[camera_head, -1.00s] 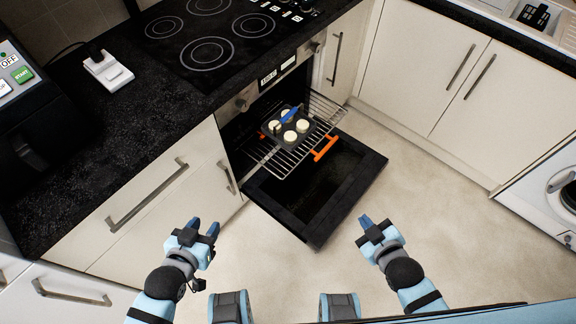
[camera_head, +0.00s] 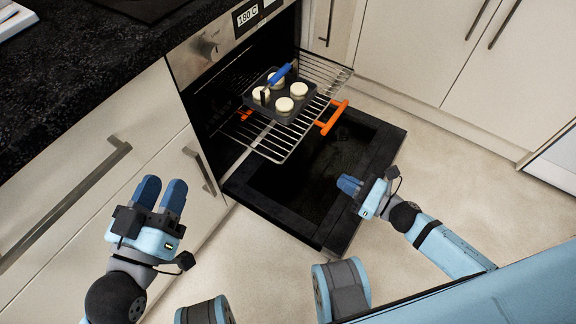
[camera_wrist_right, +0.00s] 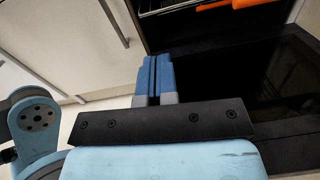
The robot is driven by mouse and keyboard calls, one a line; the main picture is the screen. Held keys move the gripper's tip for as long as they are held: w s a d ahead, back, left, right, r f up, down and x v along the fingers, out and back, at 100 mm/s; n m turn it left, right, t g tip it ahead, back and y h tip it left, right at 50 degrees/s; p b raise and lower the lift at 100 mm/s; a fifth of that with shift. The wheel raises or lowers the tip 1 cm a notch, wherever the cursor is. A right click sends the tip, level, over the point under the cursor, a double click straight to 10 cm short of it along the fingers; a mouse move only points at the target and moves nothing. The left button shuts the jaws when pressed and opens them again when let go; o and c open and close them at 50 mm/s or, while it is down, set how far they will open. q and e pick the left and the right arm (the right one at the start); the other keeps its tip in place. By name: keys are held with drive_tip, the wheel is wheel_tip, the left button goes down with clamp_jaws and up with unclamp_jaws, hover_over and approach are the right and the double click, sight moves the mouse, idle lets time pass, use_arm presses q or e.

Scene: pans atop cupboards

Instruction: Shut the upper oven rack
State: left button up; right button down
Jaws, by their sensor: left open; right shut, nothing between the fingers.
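The upper oven rack (camera_head: 276,146) is a wire shelf pulled partly out of the oven, with an orange handle (camera_head: 334,117) at its front right edge. A dark tray (camera_head: 287,113) with several pale round items and a blue-handled tool (camera_head: 281,72) sits on it. The oven door (camera_head: 300,215) is folded down open. My right gripper (camera_head: 350,185) is shut and empty, over the door's right part and in front of the rack, apart from it. In the right wrist view its fingers (camera_wrist_right: 154,75) are together. My left gripper (camera_head: 161,194) is open and empty at the lower left, before the drawers.
A second orange handle (camera_head: 246,114) shows left of the tray, lower inside the oven. Cupboards stand left and right. The floor (camera_head: 470,185) on the right is clear. The black worktop (camera_head: 80,90) is at upper left.

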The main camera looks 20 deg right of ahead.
sight(290, 154)
drive_tip(key=shift+n, duration=0.6)
drive_tip(key=b+x, duration=0.1)
drive_tip(key=x, duration=0.3)
drive_tip(key=b+x, duration=0.1)
drive_tip(key=x, duration=0.4)
drive_tip(key=b+x, duration=0.1)
drive_tip(key=x, duration=0.4)
drive_tip(key=shift+a+f, duration=0.1)
drive_tip(key=shift+f, duration=0.25)
use_arm(q)
drive_tip(key=shift+g, duration=0.9)
drive_tip(key=f, duration=0.4)
drive_tip(key=shift+d+f, duration=0.2)
drive_tip(key=shift+f, duration=0.15)
use_arm(e)
drive_tip(key=shift+w, duration=0.1)
